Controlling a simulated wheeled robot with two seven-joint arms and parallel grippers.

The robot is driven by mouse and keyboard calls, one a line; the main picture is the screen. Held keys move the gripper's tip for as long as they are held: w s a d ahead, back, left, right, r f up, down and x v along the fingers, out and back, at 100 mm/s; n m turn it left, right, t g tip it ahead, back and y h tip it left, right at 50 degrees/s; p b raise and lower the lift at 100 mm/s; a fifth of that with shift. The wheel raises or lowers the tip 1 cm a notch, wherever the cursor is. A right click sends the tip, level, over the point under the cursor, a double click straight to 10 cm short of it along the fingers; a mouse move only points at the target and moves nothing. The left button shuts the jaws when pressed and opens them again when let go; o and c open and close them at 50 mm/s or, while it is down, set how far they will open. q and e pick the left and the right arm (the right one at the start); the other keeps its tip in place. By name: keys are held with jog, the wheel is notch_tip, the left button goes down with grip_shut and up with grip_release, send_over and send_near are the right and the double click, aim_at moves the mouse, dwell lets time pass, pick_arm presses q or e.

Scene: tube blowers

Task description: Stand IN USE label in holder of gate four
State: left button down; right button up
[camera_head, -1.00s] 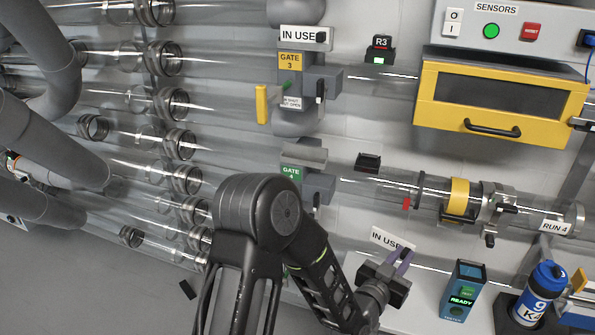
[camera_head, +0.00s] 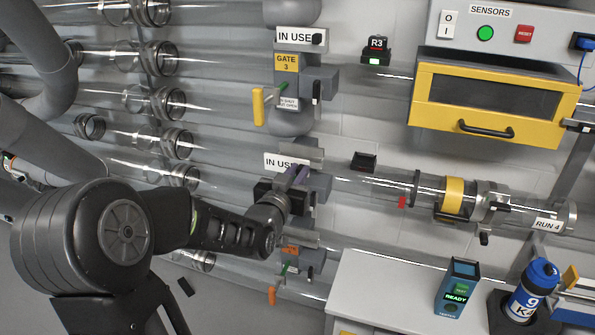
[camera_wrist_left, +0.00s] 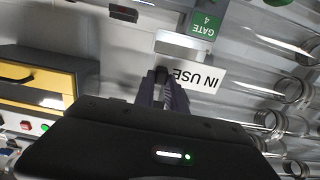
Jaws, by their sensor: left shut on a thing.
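The white IN USE label (camera_head: 280,161) is held by its edge in my left gripper (camera_head: 298,178), which is shut on it at gate four. In the left wrist view the label (camera_wrist_left: 200,76) appears upside down between the fingertips (camera_wrist_left: 163,88). The green GATE 4 sign (camera_wrist_left: 207,25) shows there behind a pale grey holder block (camera_wrist_left: 182,46). The label overlaps or sits close by that holder; I cannot tell whether it touches. In the head view the label and gripper hide the GATE 4 sign. My right gripper is not in view.
Gate three above has its own IN USE label (camera_head: 300,37) in a holder, with a yellow handle (camera_head: 258,106). Clear tubes run left and right of the gates. A white bench (camera_head: 385,290) carries a READY tester (camera_head: 458,288) and a blue bottle (camera_head: 533,290).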

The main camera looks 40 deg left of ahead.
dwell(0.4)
pick_arm(q)
jog(key=shift+f+b, duration=0.1)
jog(key=shift+b, duration=0.45)
jog(key=b, duration=0.4)
send_over(311, 162)
jog(key=s+d, duration=0.2)
jog(key=s, duration=0.1)
jog(key=shift+w+f+b, duration=0.15)
jog(key=shift+f+b, duration=1.1)
jog(key=shift+b, duration=0.15)
jog(key=shift+f+b, duration=0.35)
jog(key=shift+b, duration=0.15)
jog(key=c, duration=1.3)
grip_release()
